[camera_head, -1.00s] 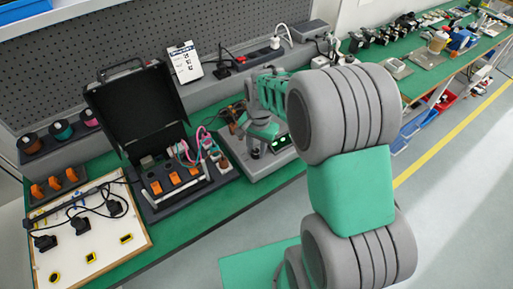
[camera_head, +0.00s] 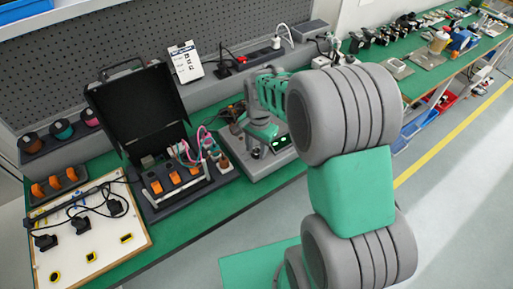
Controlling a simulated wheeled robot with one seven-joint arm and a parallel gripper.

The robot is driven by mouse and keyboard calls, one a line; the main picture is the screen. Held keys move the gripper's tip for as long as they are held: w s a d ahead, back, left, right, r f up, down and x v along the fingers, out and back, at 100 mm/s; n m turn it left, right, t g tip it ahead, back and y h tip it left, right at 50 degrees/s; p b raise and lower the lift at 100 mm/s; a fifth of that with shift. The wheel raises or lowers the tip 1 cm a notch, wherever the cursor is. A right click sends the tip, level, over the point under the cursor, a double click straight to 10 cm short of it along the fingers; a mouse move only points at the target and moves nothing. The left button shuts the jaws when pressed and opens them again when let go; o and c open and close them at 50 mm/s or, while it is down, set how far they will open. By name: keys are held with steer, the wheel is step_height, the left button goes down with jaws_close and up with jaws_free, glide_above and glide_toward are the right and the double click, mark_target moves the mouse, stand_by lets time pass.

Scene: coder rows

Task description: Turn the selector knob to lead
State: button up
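A grey device (camera_head: 243,167) with a lit green display (camera_head: 279,143) sits on the green bench, left of my arm. A small dark round part (camera_head: 256,152), perhaps the selector knob, shows on its top; its marks and the word "lead" are too small to read. My gripper (camera_head: 262,140) is over the device, pointing down close to this dark part. I cannot tell whether it touches it. The fingers are small and partly hidden, so their opening cannot be told.
An open black case (camera_head: 135,105) with orange switches and pink wires stands left of the device. A white board (camera_head: 105,235) with black plugs lies at the front left. A paper card (camera_head: 186,62) leans behind. My large arm links fill the right middle.

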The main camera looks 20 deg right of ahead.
mark_target(257, 152)
steer(key=shift+o, duration=1.1)
steer(key=r, duration=0.7)
steer(key=shift+s+d+r+b, duration=0.15)
steer(key=shift+s+r+b, duration=0.05)
steer(key=shift+r+b, duration=0.2)
